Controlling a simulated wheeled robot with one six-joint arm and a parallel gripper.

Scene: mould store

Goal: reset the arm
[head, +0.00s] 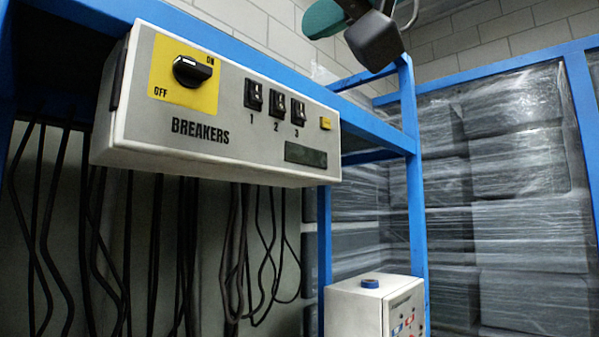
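Parts of my arm, a dark grey block and a teal piece, show at the top edge. My gripper's fingers are not in view. A pale box lettered "BREAKERS" (215,158) hangs from a blue frame at upper left. Its black rotary knob (192,71) sits on a yellow plate marked ON and OFF; its bar lies roughly level, with a light mark at the right end near ON. Three black switches (277,104), numbered 1 to 3, stand in a row; their lever positions are too small to tell. Right of them are a small yellow button (325,124) and a dark window (305,154).
Black cables (155,250) hang below the breaker box. A blue upright (412,180) stands right of it. A pale control box (368,305) with a blue round top piece (370,283) sits below. Film-wrapped grey stacks (520,200) fill the right.

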